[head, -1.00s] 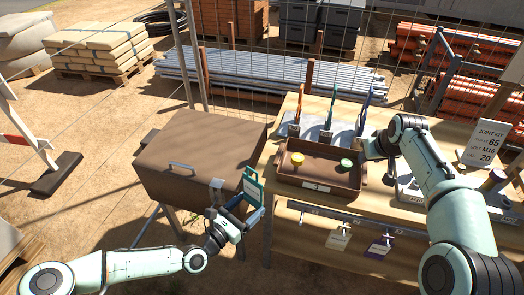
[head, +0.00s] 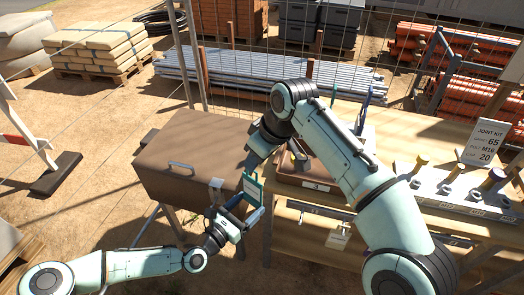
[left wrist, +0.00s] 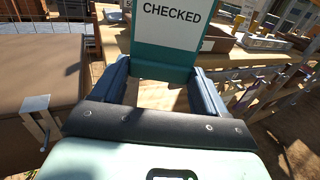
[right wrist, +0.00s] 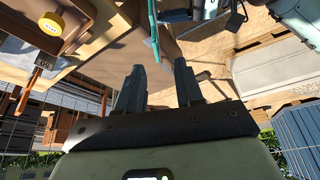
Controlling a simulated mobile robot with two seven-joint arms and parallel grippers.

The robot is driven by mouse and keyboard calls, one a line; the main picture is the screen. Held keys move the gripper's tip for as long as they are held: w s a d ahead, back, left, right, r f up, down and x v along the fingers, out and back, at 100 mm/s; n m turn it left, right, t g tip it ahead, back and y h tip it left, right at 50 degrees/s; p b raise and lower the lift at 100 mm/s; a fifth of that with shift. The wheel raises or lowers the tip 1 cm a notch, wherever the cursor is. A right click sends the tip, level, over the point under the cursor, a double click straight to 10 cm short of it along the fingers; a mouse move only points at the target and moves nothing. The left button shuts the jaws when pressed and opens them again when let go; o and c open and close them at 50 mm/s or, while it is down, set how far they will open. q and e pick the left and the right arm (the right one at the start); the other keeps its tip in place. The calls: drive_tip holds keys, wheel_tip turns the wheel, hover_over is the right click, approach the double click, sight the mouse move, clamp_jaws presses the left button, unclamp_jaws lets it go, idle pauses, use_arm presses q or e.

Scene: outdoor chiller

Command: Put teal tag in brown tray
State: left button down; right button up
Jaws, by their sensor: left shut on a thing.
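The teal tag (head: 252,188), with a white face reading "CHECKED" in the left wrist view (left wrist: 172,60), is upright in my left gripper (head: 238,212), which is shut on its lower part. My right gripper (head: 252,160) is open and empty, just above and beside the tag; in the right wrist view the tag (right wrist: 153,35) shows edge-on beyond the fingers (right wrist: 160,85). In the right wrist view, a yellow round item (right wrist: 50,22) lies in the tray.
A brown lidded chiller box (head: 200,150) stands left of the bench (head: 440,140). A bolt rack (head: 455,190) and a "JOINT KIT" sign (head: 486,145) are at the right. A tag (head: 338,237) hangs on the rail below the tray.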

hover_over(249, 191)
wheel_tip(249, 191, down, 9)
drive_tip(key=shift+r, duration=0.1)
clamp_jaws()
use_arm(q)
unclamp_jaws()
